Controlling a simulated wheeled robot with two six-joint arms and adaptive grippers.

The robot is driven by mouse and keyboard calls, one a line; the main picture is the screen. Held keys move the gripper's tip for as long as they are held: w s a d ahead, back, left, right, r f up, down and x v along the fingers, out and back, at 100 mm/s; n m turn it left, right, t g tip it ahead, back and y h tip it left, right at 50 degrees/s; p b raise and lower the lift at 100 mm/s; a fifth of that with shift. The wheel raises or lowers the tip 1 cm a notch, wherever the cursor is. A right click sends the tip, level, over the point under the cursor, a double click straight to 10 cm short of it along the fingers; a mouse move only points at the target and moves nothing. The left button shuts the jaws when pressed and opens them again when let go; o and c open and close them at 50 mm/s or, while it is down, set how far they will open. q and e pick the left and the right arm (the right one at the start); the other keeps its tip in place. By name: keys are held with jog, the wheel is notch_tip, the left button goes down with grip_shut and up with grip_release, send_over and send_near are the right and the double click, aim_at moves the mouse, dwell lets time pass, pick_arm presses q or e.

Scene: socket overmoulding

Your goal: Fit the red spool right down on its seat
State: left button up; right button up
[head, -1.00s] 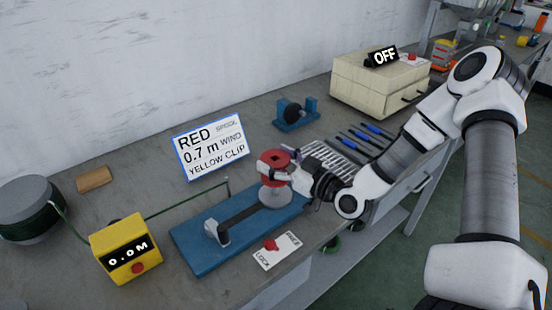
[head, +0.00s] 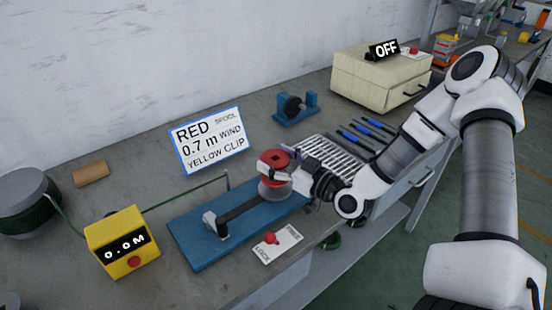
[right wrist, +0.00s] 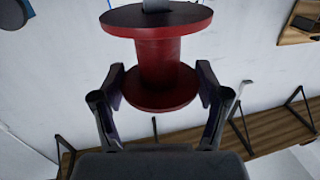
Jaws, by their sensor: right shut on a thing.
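The red spool (head: 274,160) is upright in my right gripper (head: 277,174). In the head view it is just above the round grey seat (head: 272,190) at the right end of the blue winding base (head: 195,253). The gripper covers part of the spool's lower side, so I cannot tell whether it touches the seat. In the right wrist view the red spool (right wrist: 158,60) shows its wide flanges and narrower core, with the two fingers of the right gripper (right wrist: 160,88) on either side. My left gripper is not in view.
A lock card with a red button (head: 270,238) lies in front of the base. A yellow meter (head: 122,243) reads 0.0M, with a green wire running from it. A slotted rack (head: 328,158) and blue-handled tools stand right of the spool. The instruction sign (head: 208,140) stands behind.

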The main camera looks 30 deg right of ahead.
jog(key=shift+f+b, duration=0.75)
jog(key=shift+f, duration=0.15)
jog(key=o, duration=1.2)
jog(key=shift+c, duration=0.2)
jog(key=shift+r, duration=0.1)
notch_tip(320, 180, up, 10)
